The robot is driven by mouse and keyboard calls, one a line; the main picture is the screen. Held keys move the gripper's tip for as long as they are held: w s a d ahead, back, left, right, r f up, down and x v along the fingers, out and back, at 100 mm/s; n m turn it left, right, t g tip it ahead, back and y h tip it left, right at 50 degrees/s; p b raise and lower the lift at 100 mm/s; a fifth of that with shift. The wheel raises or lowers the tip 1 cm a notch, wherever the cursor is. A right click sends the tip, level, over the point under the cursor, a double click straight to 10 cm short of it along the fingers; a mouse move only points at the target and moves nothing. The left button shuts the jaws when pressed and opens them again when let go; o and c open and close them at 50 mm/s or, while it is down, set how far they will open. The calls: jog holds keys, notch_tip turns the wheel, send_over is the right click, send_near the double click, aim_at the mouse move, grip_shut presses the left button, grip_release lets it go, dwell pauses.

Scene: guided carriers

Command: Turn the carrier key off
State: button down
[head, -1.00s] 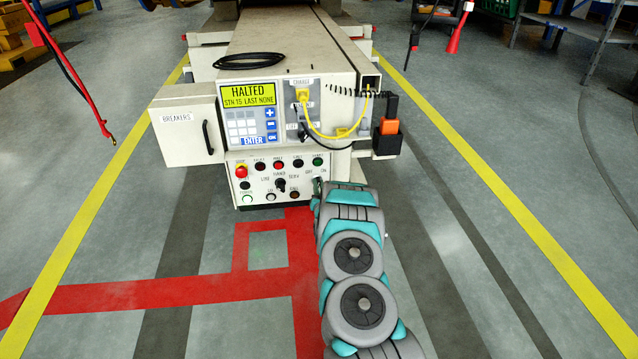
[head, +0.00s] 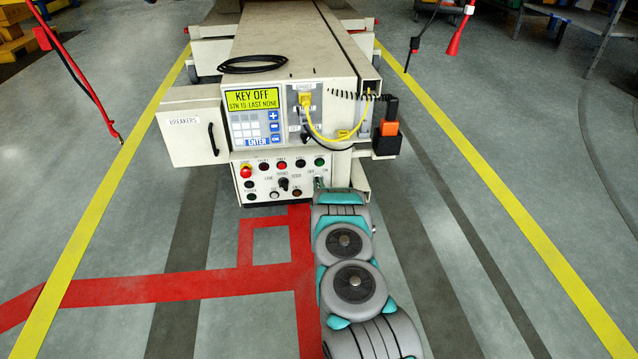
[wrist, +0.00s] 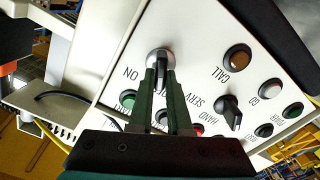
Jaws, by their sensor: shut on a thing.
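The carrier (head: 285,60) stands in front of me with its control panel facing me. Its display (head: 255,98) reads "KEY OFF" above "STN 15: LAST NONE". The key switch (wrist: 161,57) is a round silver part beside the "ON" label in the wrist view. My gripper (wrist: 160,75) is shut on the key there, its two dark green fingers close together at the switch. In the head view my arm covers most of the gripper and the key, at the panel's lower right near the "OFF" and "ON" labels.
A black selector knob (wrist: 229,110) and several coloured buttons sit close to my gripper. The breakers door (head: 190,137) stands out at the left.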

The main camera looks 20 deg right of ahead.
jog(key=shift+n, duration=0.3)
jog(key=c, duration=0.9)
grip_release()
jog(key=shift+o, duration=0.2)
jog(key=v, duration=0.7)
jog(key=shift+s, duration=0.35)
jog(key=shift+a, duration=0.15)
jog(key=shift+r, duration=0.1)
